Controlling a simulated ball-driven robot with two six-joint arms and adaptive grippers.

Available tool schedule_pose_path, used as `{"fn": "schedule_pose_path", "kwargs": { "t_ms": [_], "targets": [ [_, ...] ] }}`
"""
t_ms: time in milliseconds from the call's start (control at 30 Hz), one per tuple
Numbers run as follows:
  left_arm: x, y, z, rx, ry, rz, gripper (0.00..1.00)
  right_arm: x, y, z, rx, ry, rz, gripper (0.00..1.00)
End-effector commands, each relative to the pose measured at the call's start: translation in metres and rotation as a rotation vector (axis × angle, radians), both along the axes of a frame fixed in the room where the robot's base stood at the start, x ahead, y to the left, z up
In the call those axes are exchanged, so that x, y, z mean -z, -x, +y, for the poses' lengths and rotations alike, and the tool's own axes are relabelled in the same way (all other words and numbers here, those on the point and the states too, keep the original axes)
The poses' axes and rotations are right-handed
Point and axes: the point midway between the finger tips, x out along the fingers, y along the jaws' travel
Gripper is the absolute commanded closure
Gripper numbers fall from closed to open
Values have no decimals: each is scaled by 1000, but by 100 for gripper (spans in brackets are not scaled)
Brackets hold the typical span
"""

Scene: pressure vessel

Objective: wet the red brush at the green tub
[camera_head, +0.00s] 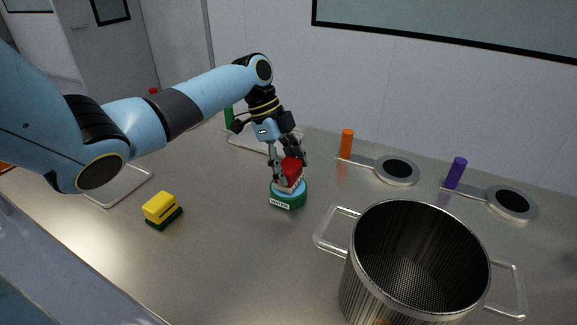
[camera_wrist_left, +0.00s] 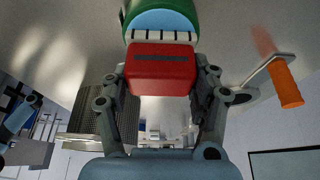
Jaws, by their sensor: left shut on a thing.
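My left gripper (camera_head: 288,163) points down at the middle of the table and is shut on the red brush (camera_head: 292,170). The brush's pale bristles face down at the green tub (camera_head: 289,202), a low round tub with a light blue top and a white label. The bristles are at the tub's top; whether they dip into it I cannot tell. In the left wrist view the red brush (camera_wrist_left: 161,68) sits between the fingers, its white bristles against the blue top of the green tub (camera_wrist_left: 160,22). My right gripper is not in view.
A large steel pot (camera_head: 420,250) with side handles stands at the front right. A yellow and green sponge (camera_head: 161,209) lies at the left. Two round-headed tools with orange (camera_head: 346,143) and purple (camera_head: 456,172) handles lie behind. The table between sponge and pot is clear.

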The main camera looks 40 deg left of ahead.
Motion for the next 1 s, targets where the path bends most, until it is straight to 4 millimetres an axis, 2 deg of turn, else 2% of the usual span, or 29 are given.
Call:
{"fn": "schedule_pose_path", "kwargs": {
  "t_ms": [1000],
  "targets": [
    [9,0,0,0,0,0,65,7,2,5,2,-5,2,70]
  ]
}}
